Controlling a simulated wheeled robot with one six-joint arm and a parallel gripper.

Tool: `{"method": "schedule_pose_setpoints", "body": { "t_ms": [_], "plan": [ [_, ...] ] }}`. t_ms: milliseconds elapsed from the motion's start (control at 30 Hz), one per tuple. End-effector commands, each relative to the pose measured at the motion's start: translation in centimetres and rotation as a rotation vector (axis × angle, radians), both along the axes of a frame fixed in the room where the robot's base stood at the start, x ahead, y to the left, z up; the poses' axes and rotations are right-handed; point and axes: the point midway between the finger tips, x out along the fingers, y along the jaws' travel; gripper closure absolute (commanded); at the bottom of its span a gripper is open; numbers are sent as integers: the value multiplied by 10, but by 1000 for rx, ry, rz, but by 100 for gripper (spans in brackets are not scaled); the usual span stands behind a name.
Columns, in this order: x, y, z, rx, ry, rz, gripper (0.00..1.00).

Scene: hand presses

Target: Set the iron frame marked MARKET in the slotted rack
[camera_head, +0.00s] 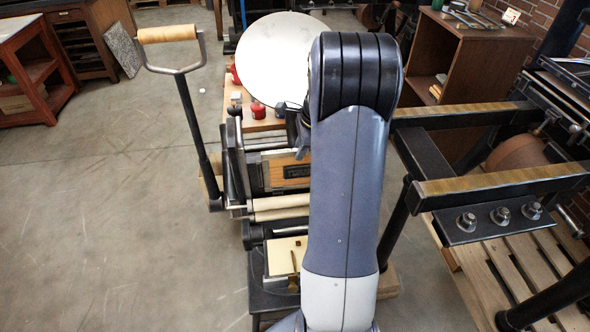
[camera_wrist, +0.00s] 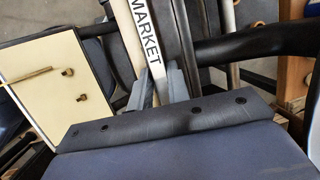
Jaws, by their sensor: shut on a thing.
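The iron frame marked MARKET (camera_wrist: 143,32) shows in the wrist view as a pale strip with black lettering, running down between my fingers. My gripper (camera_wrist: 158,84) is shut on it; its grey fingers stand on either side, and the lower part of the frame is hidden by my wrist. In the head view my arm hides most of the gripper and the frame. I cannot make out the slotted rack for certain in either view. Dark upright plates (camera_head: 236,165) stand left of my arm, beside a wooden piece with a dark label (camera_head: 297,171).
A lever with a wooden handle (camera_head: 168,34) rises at left. A cream board with brass pieces (camera_wrist: 45,82) lies left of my gripper. A dark bar (camera_wrist: 262,42) crosses at right. A bench with yellowish rails (camera_head: 480,182) stands right of my arm. The floor at left is clear.

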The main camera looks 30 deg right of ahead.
Motion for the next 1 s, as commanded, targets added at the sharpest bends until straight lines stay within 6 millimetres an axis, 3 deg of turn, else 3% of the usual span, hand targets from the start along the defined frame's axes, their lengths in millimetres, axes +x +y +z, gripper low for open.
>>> {"method": "schedule_pose_setpoints", "body": {
  "t_ms": [133, 1000],
  "plan": [
    [1, -1, 1, -3, -4, 0, 100],
    [4, -2, 20, -9, -14, -1, 100]
  ]
}}
